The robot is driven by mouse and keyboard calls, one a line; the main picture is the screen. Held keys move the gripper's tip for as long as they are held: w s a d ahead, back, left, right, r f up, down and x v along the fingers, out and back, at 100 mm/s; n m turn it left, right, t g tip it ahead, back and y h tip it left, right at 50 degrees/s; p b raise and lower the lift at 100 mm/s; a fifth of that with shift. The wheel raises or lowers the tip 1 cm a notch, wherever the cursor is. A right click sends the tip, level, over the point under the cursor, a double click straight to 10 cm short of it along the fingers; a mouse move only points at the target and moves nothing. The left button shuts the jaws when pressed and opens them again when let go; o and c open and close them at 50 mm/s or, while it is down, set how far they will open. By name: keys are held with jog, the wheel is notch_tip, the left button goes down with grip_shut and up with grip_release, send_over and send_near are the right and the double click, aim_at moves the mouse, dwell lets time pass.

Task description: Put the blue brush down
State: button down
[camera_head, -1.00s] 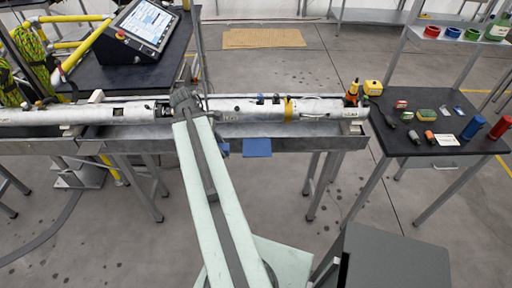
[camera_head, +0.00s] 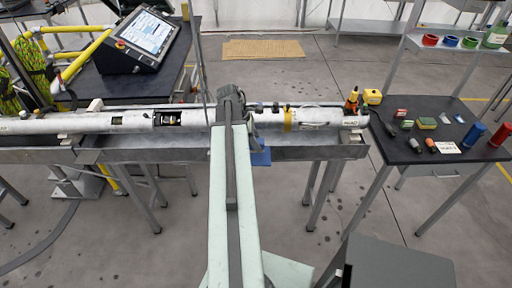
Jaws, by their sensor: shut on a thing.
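My gripper (camera_head: 231,102) is at the far end of my arm, over the long white tube (camera_head: 70,122) at about its middle. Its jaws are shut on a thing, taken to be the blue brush.
A dark side table (camera_head: 400,150) on the right bears several small items, a blue can (camera_head: 473,134) and a red can (camera_head: 500,134). A screen (camera_head: 146,30) stands back left. A grey box (camera_head: 400,265) is front right.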

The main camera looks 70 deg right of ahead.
notch_tip(320, 180, down, 4)
jog(key=b, duration=0.2)
jog(key=shift+w+b, duration=0.1)
jog(key=shift+b, duration=0.3)
jog(key=shift+r, duration=0.25)
jog(key=shift+a, duration=0.1)
jog(key=shift+f, duration=0.15)
jog(key=c, duration=0.9)
grip_release()
